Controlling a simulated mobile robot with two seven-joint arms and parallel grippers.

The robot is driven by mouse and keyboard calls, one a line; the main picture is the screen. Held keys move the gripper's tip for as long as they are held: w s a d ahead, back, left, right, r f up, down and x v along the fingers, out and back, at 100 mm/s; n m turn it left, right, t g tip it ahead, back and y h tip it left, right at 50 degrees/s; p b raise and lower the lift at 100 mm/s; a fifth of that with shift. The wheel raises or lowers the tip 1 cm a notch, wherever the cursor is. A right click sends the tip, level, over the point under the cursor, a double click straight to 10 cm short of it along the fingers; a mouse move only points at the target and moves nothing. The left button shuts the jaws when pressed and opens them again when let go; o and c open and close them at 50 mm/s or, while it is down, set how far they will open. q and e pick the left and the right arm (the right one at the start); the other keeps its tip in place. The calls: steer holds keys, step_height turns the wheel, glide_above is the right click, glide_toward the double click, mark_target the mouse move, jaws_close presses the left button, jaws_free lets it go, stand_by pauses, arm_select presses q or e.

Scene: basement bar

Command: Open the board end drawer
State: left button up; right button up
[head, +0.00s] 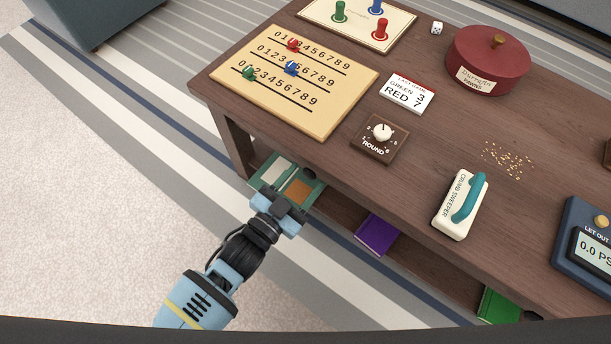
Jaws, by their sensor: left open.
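A wooden table (330,155) runs from the upper left to the lower right. A score board (335,110) with rows of digits and several pegs lies on its left end. I cannot make out a drawer front or handle for certain; the front edge below the board is partly in shadow. My left gripper (283,205) is open, low in front of the table's left end. It overlaps a green item with pale and orange panels (299,190) below the tabletop; I cannot tell whether they touch. My right gripper is out of view.
A purple book (377,235) and a green book (498,305) sit lower. The rug (80,180) at left is clear.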

arm_select(q)
steer(key=shift+x, duration=0.8)
jaws_close()
steer(key=shift+s, duration=0.1)
